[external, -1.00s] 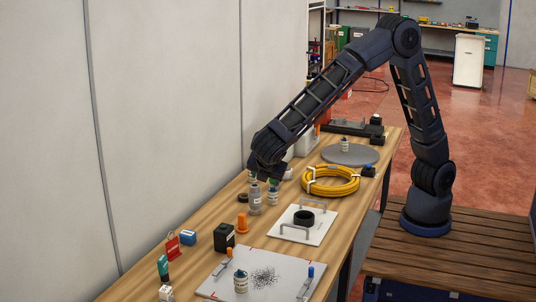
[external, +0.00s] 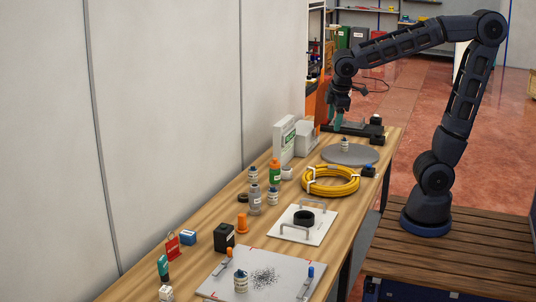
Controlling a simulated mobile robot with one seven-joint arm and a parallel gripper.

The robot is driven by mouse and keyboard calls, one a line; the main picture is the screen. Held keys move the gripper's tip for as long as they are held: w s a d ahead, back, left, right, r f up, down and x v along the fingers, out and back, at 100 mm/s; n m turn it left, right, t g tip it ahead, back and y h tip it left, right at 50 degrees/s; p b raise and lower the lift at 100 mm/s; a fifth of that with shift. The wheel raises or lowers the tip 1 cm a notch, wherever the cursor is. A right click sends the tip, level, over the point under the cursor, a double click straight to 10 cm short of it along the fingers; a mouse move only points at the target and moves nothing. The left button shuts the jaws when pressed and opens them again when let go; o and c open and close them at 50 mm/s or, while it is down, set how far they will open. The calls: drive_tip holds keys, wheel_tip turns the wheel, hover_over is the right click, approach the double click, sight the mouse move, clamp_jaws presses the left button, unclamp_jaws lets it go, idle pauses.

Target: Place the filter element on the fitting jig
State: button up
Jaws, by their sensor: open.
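My gripper (external: 338,108) hangs open at the back of the bench, above the left end of a low dark fixture (external: 357,130), which may be the fitting jig. A small teal piece (external: 338,123) shows just below the fingers; I cannot tell whether it stands on the fixture or touches them. No label names the filter element.
A yellow hose coil (external: 331,190) lies mid-bench. A white plate with handles (external: 317,232) holds a black ring (external: 303,217). A black box (external: 224,237) stands nearer.

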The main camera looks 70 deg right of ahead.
drive_tip(key=s+d+m+t+y, duration=0.1)
drive_tip(key=s+d+m, duration=0.2)
drive_tip(key=s, duration=0.3)
drive_tip(key=s+d+m+t+y, duration=0.1)
drive_tip(key=s+d+m, duration=0.2)
drive_tip(key=s, duration=0.3)
drive_tip(key=shift+s+d+m+t, duration=0.25)
drive_tip(key=shift+m+t, duration=0.05)
drive_tip(key=shift+m, duration=0.1)
